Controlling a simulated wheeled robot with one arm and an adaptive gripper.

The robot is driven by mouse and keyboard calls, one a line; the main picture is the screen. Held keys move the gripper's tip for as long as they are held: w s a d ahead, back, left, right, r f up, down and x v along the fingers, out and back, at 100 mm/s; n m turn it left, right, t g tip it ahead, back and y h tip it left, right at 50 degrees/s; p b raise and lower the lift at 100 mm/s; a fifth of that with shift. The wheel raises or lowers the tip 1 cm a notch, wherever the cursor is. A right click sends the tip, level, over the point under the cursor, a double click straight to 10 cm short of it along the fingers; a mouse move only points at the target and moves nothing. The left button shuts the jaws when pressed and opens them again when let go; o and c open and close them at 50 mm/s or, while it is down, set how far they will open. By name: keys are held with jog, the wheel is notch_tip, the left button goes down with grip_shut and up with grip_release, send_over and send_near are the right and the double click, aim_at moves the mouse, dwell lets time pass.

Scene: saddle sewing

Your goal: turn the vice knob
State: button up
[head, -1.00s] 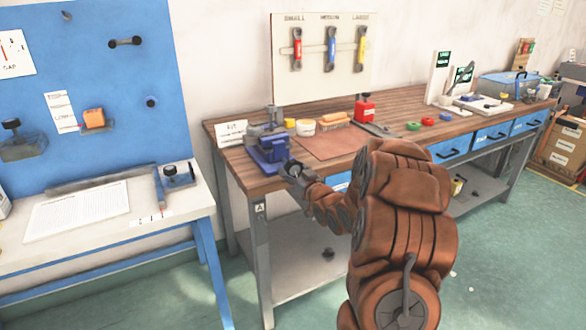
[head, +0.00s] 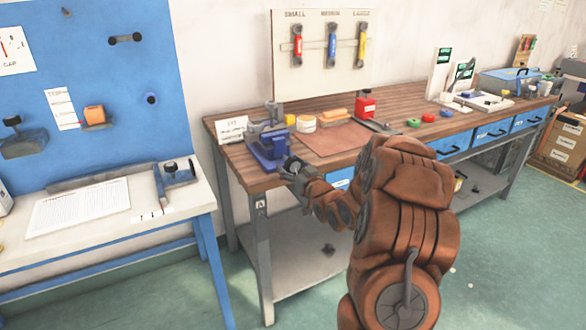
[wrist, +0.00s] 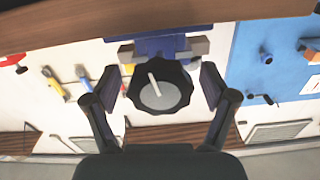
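The blue vice (head: 264,154) is fixed at the near left corner of the wooden workbench. Its knob (wrist: 160,90) is black and scalloped, with a grey face and a white pointer line tilted slightly left of vertical in the wrist view. My gripper (wrist: 160,88) is open around the knob, one finger on each side. A gap shows between each finger and the knob's rim. In the head view my gripper (head: 294,170) is at the front of the vice and largely hides the knob.
Round tubs (head: 305,124), an orange-topped block (head: 335,114) and a brown mat (head: 328,139) lie right of the vice on the workbench (head: 240,165). A board with small, medium and large tools (head: 331,45) stands behind. A white table (head: 110,235) is at the left.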

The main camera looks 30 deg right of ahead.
dwell(0.3)
jog(key=s, duration=0.7)
jog(key=shift+s+a, duration=0.25)
jog(key=shift+a, duration=0.1)
